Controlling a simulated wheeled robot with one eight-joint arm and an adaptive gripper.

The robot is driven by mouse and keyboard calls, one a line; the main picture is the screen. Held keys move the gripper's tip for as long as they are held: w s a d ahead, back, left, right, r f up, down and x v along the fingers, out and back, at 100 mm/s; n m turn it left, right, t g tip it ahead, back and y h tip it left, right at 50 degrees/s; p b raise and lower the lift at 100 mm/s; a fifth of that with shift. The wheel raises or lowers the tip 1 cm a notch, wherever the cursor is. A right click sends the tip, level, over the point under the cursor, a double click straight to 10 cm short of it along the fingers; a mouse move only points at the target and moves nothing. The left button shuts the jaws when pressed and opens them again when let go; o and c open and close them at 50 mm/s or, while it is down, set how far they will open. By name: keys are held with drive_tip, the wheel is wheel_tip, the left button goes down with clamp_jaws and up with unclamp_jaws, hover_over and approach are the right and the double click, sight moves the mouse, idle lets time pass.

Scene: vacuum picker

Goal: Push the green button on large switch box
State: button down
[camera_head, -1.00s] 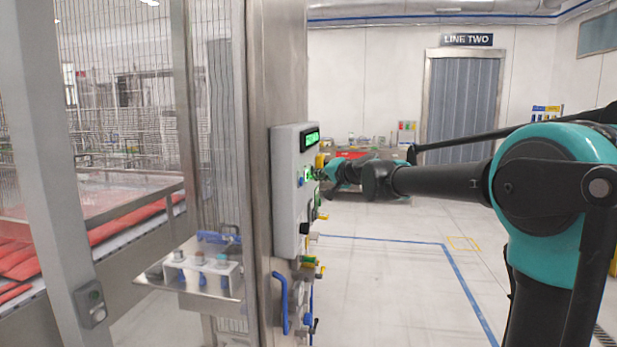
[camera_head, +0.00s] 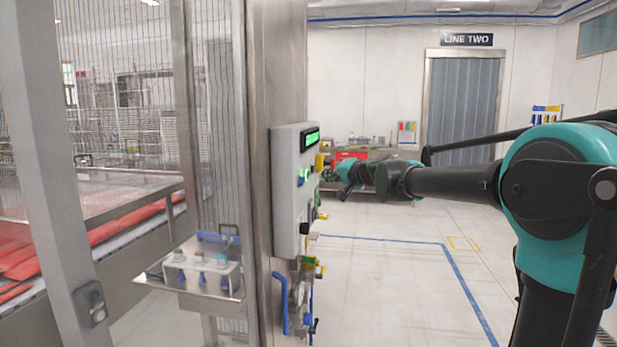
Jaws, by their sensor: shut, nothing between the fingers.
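The large switch box (camera_head: 284,190) is a light grey box on the steel column, with a lit green display (camera_head: 310,140) at its top. Its button face is seen at a steep angle. The green button (camera_head: 307,174) glows on this face, below the display. My gripper (camera_head: 328,174) is at the end of the arm, just right of the green button, and is shut and empty. It looks apart from the button by a small gap. The fingertips are small and dark here.
The steel column (camera_head: 262,110) and mesh guard stand left of the box. A blue handle (camera_head: 280,303) and several coloured valves hang below it. A shelf with a small rack (camera_head: 203,272) is at lower left. The floor right of the box is free.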

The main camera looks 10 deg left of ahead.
drive_tip(key=d, duration=0.3)
drive_tip(key=shift+s, duration=0.1)
idle(0.5)
drive_tip(key=s+d+f+n+g+h, duration=0.1)
drive_tip(key=s+d+f+g+h, duration=0.1)
drive_tip(key=s+d+f, duration=0.7)
drive_tip(key=s+d+f+n+g+h, duration=0.1)
drive_tip(key=s+d+f+g+h, duration=0.1)
drive_tip(key=s+d+f+h, duration=0.3)
drive_tip(key=s+d+f+g+h, duration=0.2)
drive_tip(key=s+d+f, duration=1.1)
drive_tip(key=s+f, duration=1)
wheel_tip(320, 180, down, 4)
drive_tip(key=shift+r+n+g+h, duration=0.1)
drive_tip(key=shift+n+g+h, duration=0.3)
drive_tip(key=shift+h, duration=0.4)
drive_tip(key=shift+s, duration=0.1)
